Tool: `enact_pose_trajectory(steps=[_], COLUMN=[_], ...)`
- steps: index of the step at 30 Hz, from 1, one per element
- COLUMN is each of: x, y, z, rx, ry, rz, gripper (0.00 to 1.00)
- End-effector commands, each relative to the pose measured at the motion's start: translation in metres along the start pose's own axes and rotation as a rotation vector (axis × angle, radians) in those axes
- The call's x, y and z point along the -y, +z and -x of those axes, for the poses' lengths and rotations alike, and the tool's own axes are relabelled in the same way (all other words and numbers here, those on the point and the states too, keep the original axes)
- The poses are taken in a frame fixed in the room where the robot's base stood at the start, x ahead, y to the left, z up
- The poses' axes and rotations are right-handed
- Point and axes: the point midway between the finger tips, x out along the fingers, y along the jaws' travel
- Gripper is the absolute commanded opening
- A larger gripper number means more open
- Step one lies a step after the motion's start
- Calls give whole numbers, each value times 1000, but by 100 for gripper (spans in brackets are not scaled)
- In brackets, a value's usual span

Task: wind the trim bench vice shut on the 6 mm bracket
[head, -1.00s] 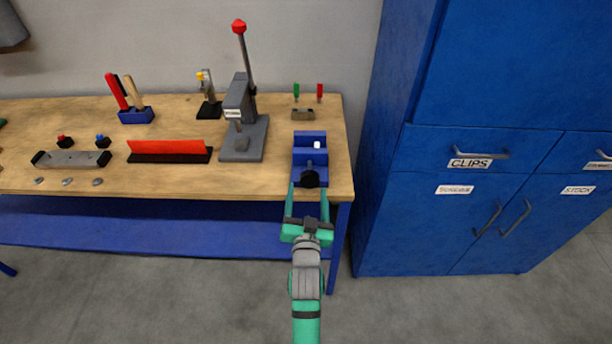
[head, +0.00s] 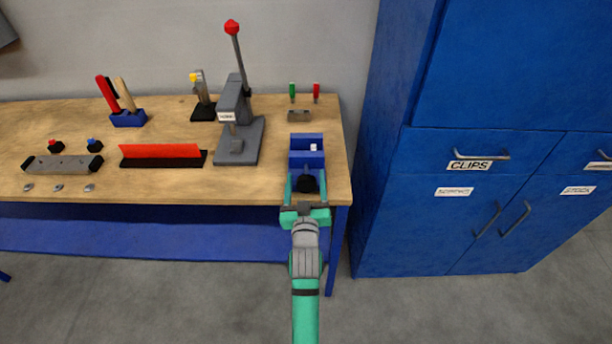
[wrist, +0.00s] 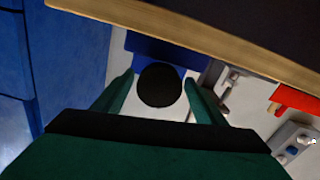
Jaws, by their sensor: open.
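The blue bench vice (head: 306,141) stands at the right front of the wooden bench. Its round black handle knob (head: 306,184) faces me and also shows in the wrist view (wrist: 160,85). My gripper (head: 306,178) is open, with one green finger on each side of the knob. In the wrist view my gripper (wrist: 160,94) shows the knob between the fingers, with gaps at its sides. A small white piece (head: 313,147) shows at the vice jaws. I cannot tell whether it is the bracket or how wide the jaws stand.
A grey press (head: 234,120) with a red-topped lever stands left of the vice. A small block (head: 299,116) with green and red pins nearby is behind it. The blue cabinet (head: 480,220) stands right of the bench, with a narrow gap between.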

Motion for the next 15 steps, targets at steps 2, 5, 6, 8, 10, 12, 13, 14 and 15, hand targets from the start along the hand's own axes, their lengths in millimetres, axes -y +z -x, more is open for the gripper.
enact_pose_trajectory(steps=[2,5,6,8,10,12,13,14,15], x=[-1,-1,-2,-2,-2,-2,-1,-1,-1], y=[0,0,1,0,0,0,0,0,0], z=[-10,-17,-19,-21,-22,-22,-22,-22,-22], rx=[0,1,1,1,1,0,0,0,0], ry=[2,2,2,3,3,2,1,1,1], rz=[0,-1,-1,-1,-1,-1,-1,-1,-1], gripper=[65,65,65,65,65,65,65,65,65])
